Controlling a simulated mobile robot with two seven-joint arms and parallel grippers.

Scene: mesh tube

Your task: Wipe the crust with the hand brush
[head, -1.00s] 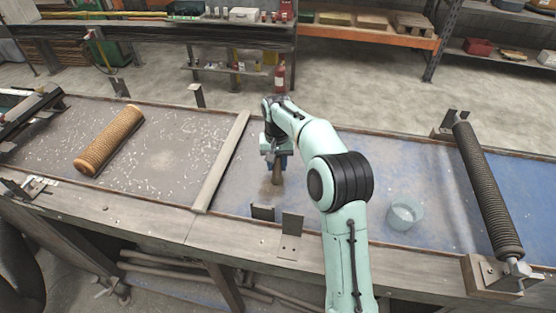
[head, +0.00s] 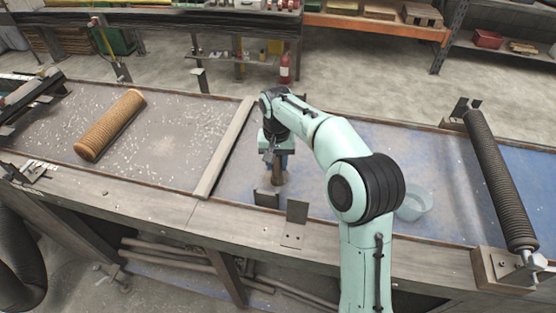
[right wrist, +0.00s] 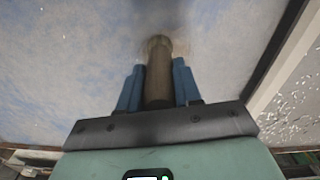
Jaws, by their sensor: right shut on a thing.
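My right gripper (head: 277,158) is low over the blue-grey right section of the bench, just right of the pale divider strip. It is shut on the hand brush (head: 279,178), whose brown, roughly upright handle shows below the blue fingers. In the right wrist view the brush handle (right wrist: 159,75) stands between the blue fingers (right wrist: 158,88); its far end is close to the surface, but I cannot tell if it touches. The crust (head: 182,140) appears as pale flecks and a whitish patch on the left section. A tan mesh tube (head: 110,125) lies left of it. My left gripper is not in view.
The raised divider strip (head: 225,148) lies between the brush and the crust. Upright metal brackets (head: 296,222) stand at the front edge. A clear bowl (head: 414,204) is partly behind my right arm. A dark ribbed roller (head: 501,182) is at the right.

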